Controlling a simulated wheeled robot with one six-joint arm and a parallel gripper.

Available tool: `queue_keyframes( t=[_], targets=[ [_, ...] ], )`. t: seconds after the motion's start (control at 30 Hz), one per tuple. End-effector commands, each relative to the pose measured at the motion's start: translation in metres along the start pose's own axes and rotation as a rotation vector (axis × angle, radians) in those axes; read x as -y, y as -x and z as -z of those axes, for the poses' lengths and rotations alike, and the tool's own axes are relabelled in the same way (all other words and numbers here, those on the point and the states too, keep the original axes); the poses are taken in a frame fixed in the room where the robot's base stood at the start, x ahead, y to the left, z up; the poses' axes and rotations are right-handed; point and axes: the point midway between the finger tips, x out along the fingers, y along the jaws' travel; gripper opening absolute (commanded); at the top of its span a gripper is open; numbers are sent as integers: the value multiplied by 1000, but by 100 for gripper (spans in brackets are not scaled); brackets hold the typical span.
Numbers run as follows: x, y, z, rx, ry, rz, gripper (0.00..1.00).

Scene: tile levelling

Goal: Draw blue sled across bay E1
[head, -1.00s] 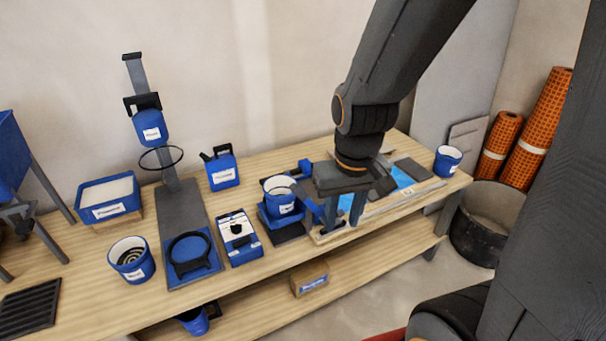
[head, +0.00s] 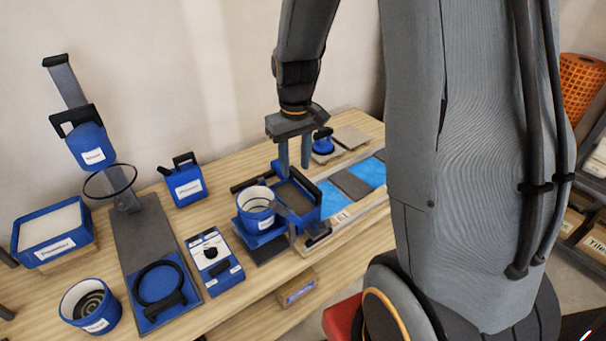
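The blue sled (head: 312,208) is a blue open frame with a dark inside. It sits at the left end of the board with the label E1 (head: 341,217). Light blue bay surface (head: 331,199) shows to the right of the sled, with a dark grey tile (head: 351,185) beyond it. My gripper (head: 294,172) points down at the back edge of the sled. Whether the fingertips touch the sled cannot be told.
A white-lined blue bucket (head: 256,204) stands close left of the sled. A blue disc with a black knob (head: 323,145) sits behind, right of my gripper. A blue jug (head: 184,184) and a blue-and-white box (head: 211,258) are further left.

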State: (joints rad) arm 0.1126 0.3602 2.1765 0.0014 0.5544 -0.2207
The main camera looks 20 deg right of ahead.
Motion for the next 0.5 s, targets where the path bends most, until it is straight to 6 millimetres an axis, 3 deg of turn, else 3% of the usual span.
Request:
queue_keyframes(
  t=[0.1, 0.2, 0.33, 0.5],
  targets=[
    [-31, -27, 37, 23, 31, 4, 36],
    [-52, -44, 58, 36, 55, 8, 36],
    [-70, -59, 74, 46, 77, 11, 36],
    [-78, -70, 80, 51, 86, 13, 36]
  ],
)
